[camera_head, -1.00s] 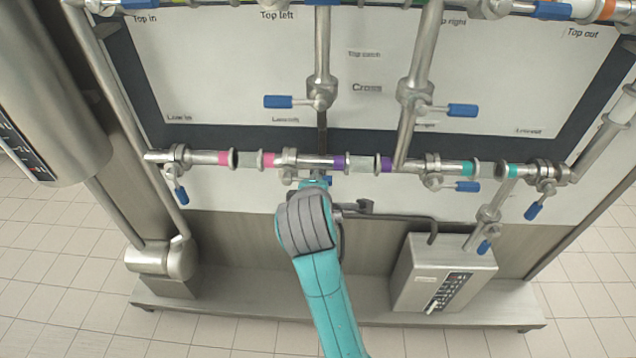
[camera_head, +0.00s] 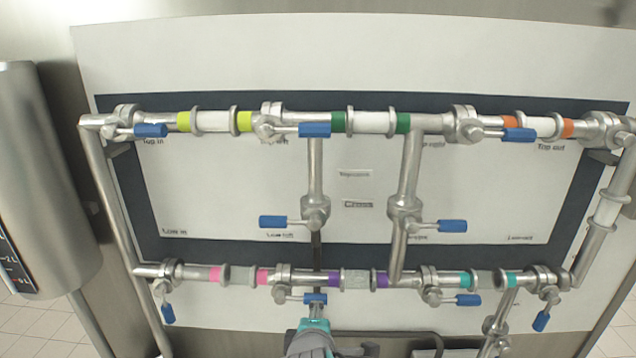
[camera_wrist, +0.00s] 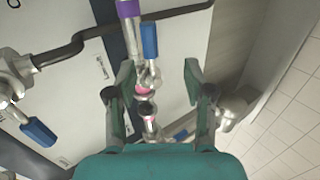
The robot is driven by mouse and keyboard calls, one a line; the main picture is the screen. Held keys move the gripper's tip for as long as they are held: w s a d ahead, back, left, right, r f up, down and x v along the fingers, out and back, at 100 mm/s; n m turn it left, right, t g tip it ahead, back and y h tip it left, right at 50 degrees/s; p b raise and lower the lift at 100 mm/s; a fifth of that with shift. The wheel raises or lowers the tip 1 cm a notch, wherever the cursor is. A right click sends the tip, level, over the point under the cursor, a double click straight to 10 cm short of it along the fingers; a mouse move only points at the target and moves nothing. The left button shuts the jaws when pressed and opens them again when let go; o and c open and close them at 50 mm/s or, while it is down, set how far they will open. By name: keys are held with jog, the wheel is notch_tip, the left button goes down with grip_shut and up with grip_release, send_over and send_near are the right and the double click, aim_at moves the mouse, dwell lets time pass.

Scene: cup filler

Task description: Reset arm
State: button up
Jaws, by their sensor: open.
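My gripper (camera_wrist: 158,82) is open in the wrist view, its two teal-and-dark fingers spread apart with nothing held between them. A blue valve handle (camera_wrist: 149,40) and a pipe with pink bands show beyond and between the fingers; I cannot tell whether anything touches them. In the head view my teal and grey arm comes up from the bottom middle. Its end is just below the low pipe, by a small blue valve handle (camera_head: 315,299). The fingertips are hidden there.
The low pipe has pink, purple and teal bands (camera_head: 510,279). The top pipe has yellow, green and orange bands (camera_head: 403,122). Blue-handled valves (camera_head: 452,226) stick out along the pipes. A steel tank (camera_head: 35,180) stands at left. Tiled floor is open at right in the wrist view.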

jog(key=s+d+f+m+t+y, duration=0.1)
jog(key=s+d+f+m, duration=0.2)
jog(key=s+d+f, duration=0.45)
jog(key=s+d+f+m, duration=0.3)
jog(key=s+d+f, duration=0.2)
jog(key=s+f, duration=0.55)
jog(key=s+d+r+m, duration=0.2)
jog(key=s+m, duration=0.1)
jog(key=s, duration=0.5)
jog(key=s+d+r+m+t, duration=0.1)
jog(key=s+m, duration=0.3)
jog(key=s, duration=0.5)
jog(key=s+d+r+m+t, duration=0.1)
jog(key=s+d+r+m, duration=0.2)
jog(key=s, duration=0.6)
jog(key=shift+s+d+m+h, duration=0.2)
jog(key=shift+d+m+h, duration=0.15)
jog(key=shift+m, duration=0.35)
dwell(2.9)
